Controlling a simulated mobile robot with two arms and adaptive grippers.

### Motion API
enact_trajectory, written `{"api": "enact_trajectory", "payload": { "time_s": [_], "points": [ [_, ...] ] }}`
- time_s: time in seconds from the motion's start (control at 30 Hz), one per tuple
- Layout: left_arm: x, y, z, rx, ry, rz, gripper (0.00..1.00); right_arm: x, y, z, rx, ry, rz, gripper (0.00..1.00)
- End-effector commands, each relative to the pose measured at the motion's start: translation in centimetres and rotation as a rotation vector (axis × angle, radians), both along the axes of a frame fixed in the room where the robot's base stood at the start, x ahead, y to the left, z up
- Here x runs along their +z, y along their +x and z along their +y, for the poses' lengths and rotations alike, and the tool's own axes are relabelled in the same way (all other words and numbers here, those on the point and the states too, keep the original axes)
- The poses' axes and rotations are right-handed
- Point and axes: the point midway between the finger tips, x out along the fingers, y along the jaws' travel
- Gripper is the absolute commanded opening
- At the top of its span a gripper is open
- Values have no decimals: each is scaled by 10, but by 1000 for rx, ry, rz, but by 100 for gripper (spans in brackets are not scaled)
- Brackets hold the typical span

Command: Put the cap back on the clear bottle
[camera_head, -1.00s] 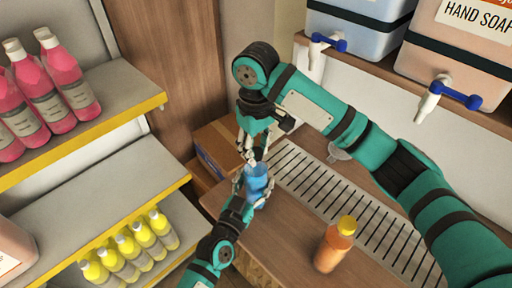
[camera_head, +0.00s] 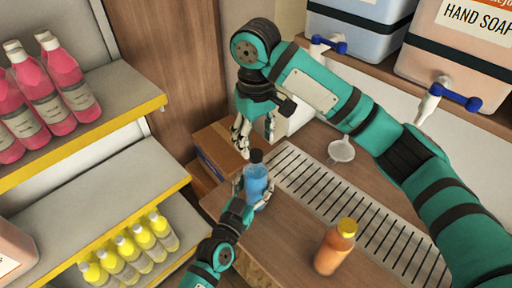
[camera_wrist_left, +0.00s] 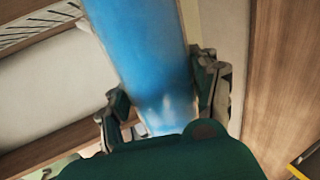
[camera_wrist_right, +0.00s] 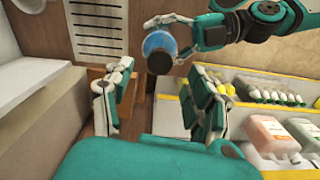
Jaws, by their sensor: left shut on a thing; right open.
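The clear bottle (camera_head: 256,183) holds blue liquid and stands upright at the counter's left edge. A black cap (camera_head: 256,156) sits on its top; in the right wrist view the cap (camera_wrist_right: 159,61) shows from above over the blue bottle (camera_wrist_right: 158,42). My left gripper (camera_head: 250,190) is shut on the bottle, with fingers on both sides; the left wrist view shows the blue bottle (camera_wrist_left: 145,60) between them. My right gripper (camera_head: 255,135) is open and empty, just above the cap and apart from it. Its spread fingers show in the right wrist view (camera_wrist_right: 158,95).
An orange bottle with a yellow cap (camera_head: 336,246) stands on the counter to the right. Shelves with pink bottles (camera_head: 50,85) and yellow-capped bottles (camera_head: 130,250) stand left.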

Motion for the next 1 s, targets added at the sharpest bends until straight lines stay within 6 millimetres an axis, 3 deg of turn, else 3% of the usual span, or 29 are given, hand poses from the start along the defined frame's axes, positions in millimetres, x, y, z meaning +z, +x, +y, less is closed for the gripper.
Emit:
{"api": "enact_trajectory", "payload": {
  "time_s": [0.1,0.33,0.77,0.8,1.0],
  "points": [
    [-1,0,0,0,1,0,0,29,2,-1,-2,-1,-7,57],
    [-1,0,0,0,1,0,0,65,1,-1,-3,-1,-3,57],
    [-1,0,0,0,1,0,0,76,0,-1,-2,-1,1,57],
    [-1,0,0,0,1,0,65,76,0,-1,-2,-1,1,57],
    [0,0,0,0,1,0,90,76,0,-1,-2,0,0,57]
  ]
}}
